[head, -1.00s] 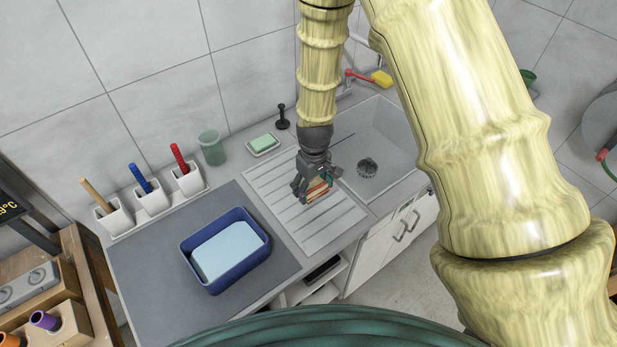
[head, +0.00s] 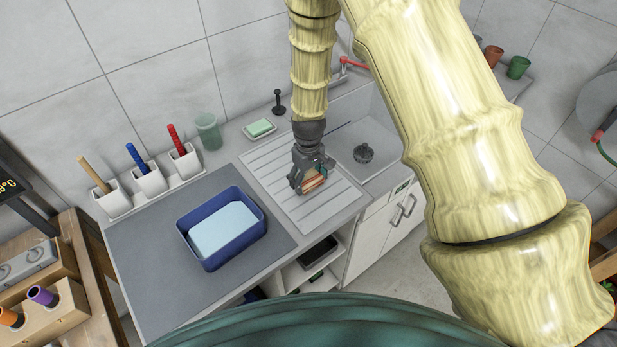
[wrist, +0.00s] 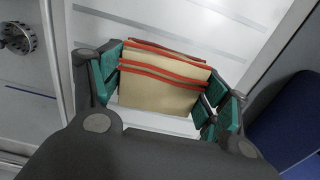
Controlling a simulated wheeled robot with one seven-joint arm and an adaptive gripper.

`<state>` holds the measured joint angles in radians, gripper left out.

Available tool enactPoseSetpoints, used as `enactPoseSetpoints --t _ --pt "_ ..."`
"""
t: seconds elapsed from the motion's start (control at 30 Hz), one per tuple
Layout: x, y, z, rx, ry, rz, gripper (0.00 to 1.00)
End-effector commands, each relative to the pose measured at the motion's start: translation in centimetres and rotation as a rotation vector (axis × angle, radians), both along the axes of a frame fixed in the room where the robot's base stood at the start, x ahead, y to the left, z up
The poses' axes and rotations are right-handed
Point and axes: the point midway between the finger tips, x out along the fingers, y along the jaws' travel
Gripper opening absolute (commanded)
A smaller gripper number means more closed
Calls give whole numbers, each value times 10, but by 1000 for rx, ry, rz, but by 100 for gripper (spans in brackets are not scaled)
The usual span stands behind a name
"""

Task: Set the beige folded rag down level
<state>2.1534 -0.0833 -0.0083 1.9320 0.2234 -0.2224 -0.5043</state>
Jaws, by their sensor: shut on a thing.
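The beige folded rag (wrist: 160,90) has red-brown stripes and fills the space between my fingers in the wrist view. My gripper (wrist: 165,92) is shut on it, with green finger pads on either side. In the head view my gripper (head: 309,182) points down over the ribbed draining board (head: 325,211), and the rag (head: 314,180) shows at its fingertips. The rag's lower side is hidden, so I cannot tell whether it touches the board.
The sink (head: 375,128) with its drain is to the right. A blue tub (head: 212,262) stands on the grey mat (head: 150,267) to the left. A soap dish (head: 260,131), a green tumbler (head: 208,131) and a black stopper (head: 278,103) stand behind. Ribbed board around the gripper is clear.

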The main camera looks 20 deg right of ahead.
Motion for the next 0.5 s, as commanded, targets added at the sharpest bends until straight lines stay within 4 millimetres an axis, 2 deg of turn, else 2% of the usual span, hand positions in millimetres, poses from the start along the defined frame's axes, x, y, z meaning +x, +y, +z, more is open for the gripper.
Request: enactPoseSetpoints --t 0.5 --pt "2 0 -8 0 1 0 45"
